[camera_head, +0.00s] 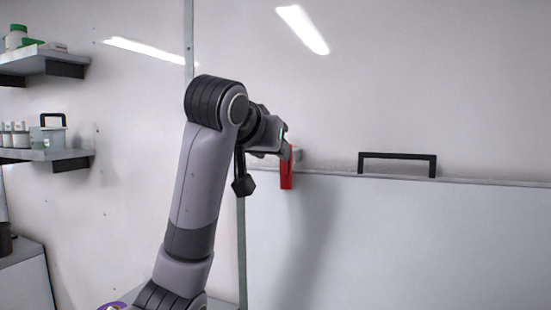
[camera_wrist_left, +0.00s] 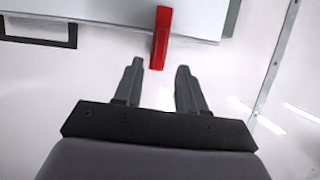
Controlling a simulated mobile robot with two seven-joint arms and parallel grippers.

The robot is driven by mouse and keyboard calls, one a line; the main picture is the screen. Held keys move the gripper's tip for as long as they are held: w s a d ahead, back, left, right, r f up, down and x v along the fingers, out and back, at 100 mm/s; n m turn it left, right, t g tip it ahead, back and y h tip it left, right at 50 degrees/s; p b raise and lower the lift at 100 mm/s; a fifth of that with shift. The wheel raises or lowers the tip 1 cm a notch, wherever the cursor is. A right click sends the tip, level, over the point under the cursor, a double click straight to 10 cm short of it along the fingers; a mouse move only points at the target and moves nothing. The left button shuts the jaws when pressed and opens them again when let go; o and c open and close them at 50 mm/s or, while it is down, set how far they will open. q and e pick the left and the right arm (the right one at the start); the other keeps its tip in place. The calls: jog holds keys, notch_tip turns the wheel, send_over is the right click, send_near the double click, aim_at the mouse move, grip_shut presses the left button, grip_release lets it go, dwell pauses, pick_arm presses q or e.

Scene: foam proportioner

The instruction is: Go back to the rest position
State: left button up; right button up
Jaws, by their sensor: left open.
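My left gripper (camera_wrist_left: 156,82) is open in the left wrist view, with its two fingers apart and nothing between them. A red handle (camera_wrist_left: 161,38) lies just beyond the fingertips, on the edge of a pale panel. In the head view my left arm rises from the bottom and bends to the right at the top. Its gripper (camera_head: 284,148) is beside the red handle (camera_head: 287,170), partly hidden by the wrist. I cannot tell from the head view whether they touch; in the wrist view they look apart. My right gripper is not in view.
A large pale panel (camera_head: 400,240) with a black handle (camera_head: 398,156) on top stands at the right. Two wall shelves (camera_head: 45,62) with containers are at the left. A grey counter (camera_head: 22,252) is at the lower left. The wall above the arm is clear.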

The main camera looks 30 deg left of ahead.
pick_arm(q)
jog(key=shift+s+r, duration=0.1)
jog(key=shift+s, duration=0.1)
dwell(0.4)
jog(key=s+d+f+m+g+h, duration=0.1)
jog(key=d+f, duration=0.1)
jog(key=f, duration=0.9)
jog(key=s+d+f+m+g, duration=0.1)
jog(key=d+f+g, duration=0.1)
jog(key=f, duration=0.9)
jog(key=s+d+f+m+g+h, duration=0.1)
jog(key=d+f, duration=0.1)
jog(key=f, duration=0.9)
jog(key=s+d+f+m+g+h, duration=0.1)
jog(key=s+d+f+g, duration=0.15)
jog(key=s+f, duration=0.95)
jog(key=s+d+f+m+g, duration=0.1)
jog(key=s+d+f+g, duration=0.15)
jog(key=s+f, duration=0.9)
jog(key=w+d+f+t+h, duration=0.2)
jog(key=w+f+t, duration=0.1)
jog(key=f+t, duration=0.2)
jog(key=shift+t, duration=0.7)
jog(key=shift+w+f, duration=0.1)
jog(key=shift+w, duration=0.05)
